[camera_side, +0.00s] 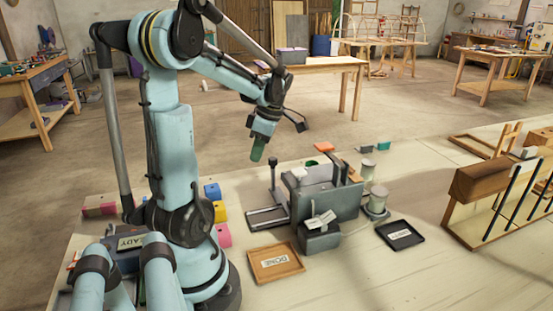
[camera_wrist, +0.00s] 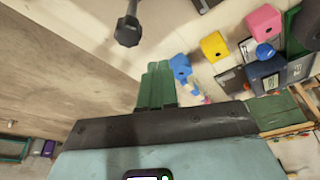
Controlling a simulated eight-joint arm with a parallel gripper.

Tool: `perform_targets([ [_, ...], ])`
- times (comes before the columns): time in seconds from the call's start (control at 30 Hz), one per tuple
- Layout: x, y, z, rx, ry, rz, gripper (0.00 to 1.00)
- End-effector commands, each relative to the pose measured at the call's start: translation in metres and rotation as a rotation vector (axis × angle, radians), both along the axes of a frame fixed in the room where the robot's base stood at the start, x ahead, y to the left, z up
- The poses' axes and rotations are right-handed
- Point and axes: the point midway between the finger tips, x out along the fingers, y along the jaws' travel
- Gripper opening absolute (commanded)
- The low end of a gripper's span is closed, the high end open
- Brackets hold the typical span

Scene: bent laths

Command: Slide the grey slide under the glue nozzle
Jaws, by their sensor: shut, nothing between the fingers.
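My gripper (camera_side: 257,152) hangs in the air left of and above the grey bench machine (camera_side: 340,203). Its green fingers are together and empty; they also show in the wrist view (camera_wrist: 157,86). A flat grey frame with an upright post (camera_side: 268,216) lies at the machine's left. I cannot tell if this frame is the grey slide. The glue nozzle cannot be made out for certain among the machine's upright parts. My gripper touches none of these.
A wooden tray labelled DONE (camera_side: 262,271) and a black tray (camera_side: 409,242) lie in front. Yellow (camera_side: 220,212), pink (camera_side: 223,236) and blue (camera_side: 212,190) blocks sit near my base. A wooden rack with black rods (camera_side: 480,187) stands at right. The air around my gripper looks clear.

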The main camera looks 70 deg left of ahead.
Motion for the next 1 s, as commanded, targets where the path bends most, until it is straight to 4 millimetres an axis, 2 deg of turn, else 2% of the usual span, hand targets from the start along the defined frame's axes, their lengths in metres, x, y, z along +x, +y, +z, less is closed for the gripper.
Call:
perform_targets([
  [0.5,0.000,0.000,0.037,0.000,0.000,0.000,0.00],
  [0.9,0.000,0.000,0.041,0.000,0.000,-0.001,0.00],
  [1.0,0.004,-0.005,0.041,-0.004,-0.008,-0.052,0.00],
])
